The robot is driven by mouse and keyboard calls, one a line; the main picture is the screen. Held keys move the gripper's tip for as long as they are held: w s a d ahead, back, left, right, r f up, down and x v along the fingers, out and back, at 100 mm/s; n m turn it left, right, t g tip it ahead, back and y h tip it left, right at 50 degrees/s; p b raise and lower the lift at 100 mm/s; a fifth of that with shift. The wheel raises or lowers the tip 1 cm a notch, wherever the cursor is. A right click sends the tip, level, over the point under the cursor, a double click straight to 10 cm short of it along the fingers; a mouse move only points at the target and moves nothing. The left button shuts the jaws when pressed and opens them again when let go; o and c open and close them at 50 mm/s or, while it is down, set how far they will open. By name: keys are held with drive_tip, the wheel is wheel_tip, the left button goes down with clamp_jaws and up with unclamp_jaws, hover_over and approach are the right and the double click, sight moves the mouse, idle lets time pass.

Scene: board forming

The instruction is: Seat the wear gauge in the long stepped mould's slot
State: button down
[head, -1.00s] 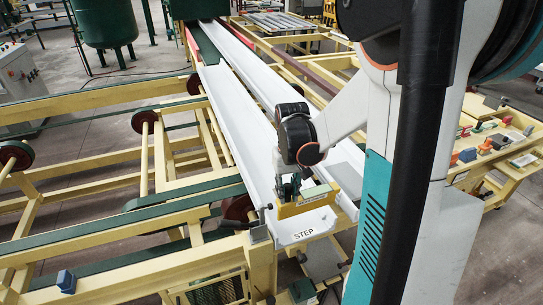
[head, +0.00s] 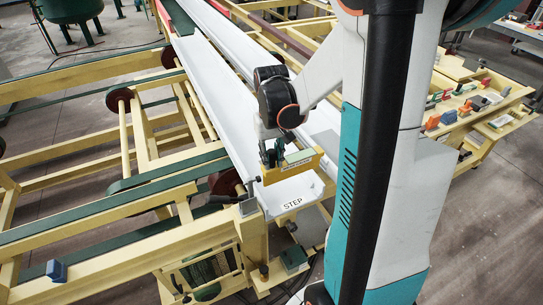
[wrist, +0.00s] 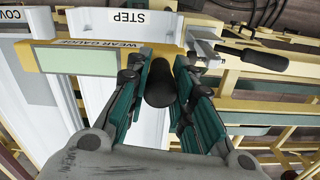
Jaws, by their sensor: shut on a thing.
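The wear gauge (head: 292,168) is a yellow block with a pale green panel and a black round handle. In the wrist view the gauge (wrist: 75,59) lies crosswise over the white mould, its lettering readable. My gripper (head: 272,152) is shut on its handle; the green fingers (wrist: 163,80) show on both sides of the handle in the wrist view. The long stepped mould (head: 205,90) is a white channel with a STEP label on its near end, which also shows in the wrist view (wrist: 165,22). The gauge is over this near end. The slot is hidden, and I cannot tell whether the gauge touches the mould.
A second long white mould (head: 240,53) runs parallel on the right. Yellow frame beams and green rails (head: 110,220) lie to the left. A yellow bench (head: 470,125) with several small coloured items stands at the right. A second black handle (wrist: 265,61) shows in the wrist view.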

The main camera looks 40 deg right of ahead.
sight(272, 183)
wheel_tip(272, 183, down, 2)
drive_tip(key=shift+w+b, duration=0.1)
drive_tip(key=shift+b, duration=0.5)
wheel_tip(272, 183, down, 7)
drive_tip(key=b, duration=0.6)
drive_tip(key=shift+f+b, duration=0.2)
drive_tip(key=shift+b, duration=0.2)
drive_tip(key=shift+f+b, duration=1.65)
drive_tip(key=shift+b, duration=0.15)
idle(1.1)
drive_tip(key=c, duration=1.4)
unclamp_jaws()
drive_tip(key=shift+o, duration=0.4)
drive_tip(key=shift+d, duration=0.15)
drive_tip(key=shift+r, duration=0.5)
wheel_tip(272, 183, up, 11)
drive_tip(key=shift+f, duration=0.1)
